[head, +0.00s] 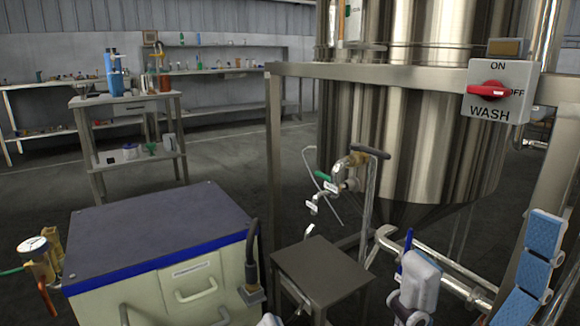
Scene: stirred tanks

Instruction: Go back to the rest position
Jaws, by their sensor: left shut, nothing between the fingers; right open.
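My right gripper (474,240) is at the bottom right of the head view, in front of the tank frame. It is open and empty. One finger shows its blue pads; the other, to its left, shows its grey-white shell. Of my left gripper (268,320), only a small pale tip seems to show at the bottom edge, between the cabinet and the small table; the rest is out of frame. It is shut and I see nothing held.
A cream drawer cabinet (185,283) with a dark top stands at front left. A small metal table (318,268) stands beside it. The steel tank (410,130) is behind, with a WASH switch (497,92) on its frame. A workbench (125,103) stands further back; floor between is clear.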

